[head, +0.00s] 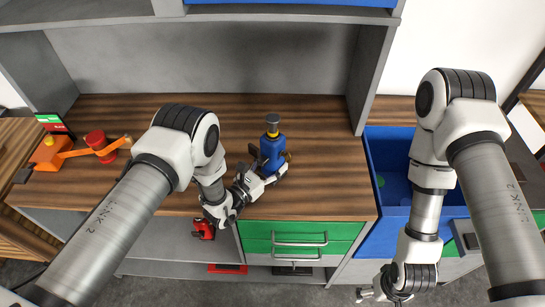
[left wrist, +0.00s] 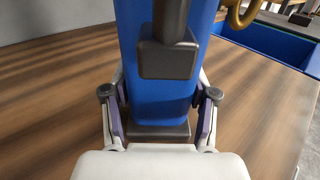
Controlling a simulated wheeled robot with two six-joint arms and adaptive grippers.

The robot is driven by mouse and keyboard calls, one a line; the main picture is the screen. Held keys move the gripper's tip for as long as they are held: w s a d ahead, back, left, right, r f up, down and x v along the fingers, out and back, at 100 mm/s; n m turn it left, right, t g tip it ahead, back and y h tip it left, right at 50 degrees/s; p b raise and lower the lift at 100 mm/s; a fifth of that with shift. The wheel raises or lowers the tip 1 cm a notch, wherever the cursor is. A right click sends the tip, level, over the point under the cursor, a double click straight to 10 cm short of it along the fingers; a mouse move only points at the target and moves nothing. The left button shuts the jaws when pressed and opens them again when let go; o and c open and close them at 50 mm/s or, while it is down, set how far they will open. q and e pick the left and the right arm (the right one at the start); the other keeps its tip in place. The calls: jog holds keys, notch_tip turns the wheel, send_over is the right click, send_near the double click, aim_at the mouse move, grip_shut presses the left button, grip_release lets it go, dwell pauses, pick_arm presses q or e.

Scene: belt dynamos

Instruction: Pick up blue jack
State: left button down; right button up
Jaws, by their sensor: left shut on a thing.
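The blue jack (head: 272,150) has a blue body, a yellow collar and a dark round top. It stands upright on the wooden worktop (head: 315,170). My left gripper (head: 273,172) is shut around its lower body. In the left wrist view the blue jack (left wrist: 165,90) fills the middle, and the two fingers of my left gripper (left wrist: 163,115) press on both its sides. Its dark base shows just below them. My right gripper (head: 372,292) hangs low at the bottom right, away from the worktop; its fingers are too small to read.
A blue bin (head: 372,200) is to the right of the worktop. A green drawer (head: 300,235) is below its front edge. An orange device (head: 50,153) and a red part (head: 97,140) are at the left. Grey shelf walls (head: 215,60) rise behind.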

aim_at(266, 161)
pick_arm(q)
jog(key=shift+w+r, duration=0.1)
jog(key=shift+r, duration=0.1)
jog(key=shift+r+b, duration=0.65)
jog(key=shift+r, duration=0.95)
jog(key=s, duration=0.3)
jog(key=s+b, duration=0.1)
jog(key=s, duration=0.4)
jog(key=shift+s+d+r, duration=0.15)
jog(key=shift+s+r, duration=0.2)
jog(key=s+p, duration=0.7)
jog(key=p, duration=0.3)
jog(key=shift+s+r+p, duration=0.2)
jog(key=shift+r+p, duration=0.15)
jog(key=shift+r, duration=0.1)
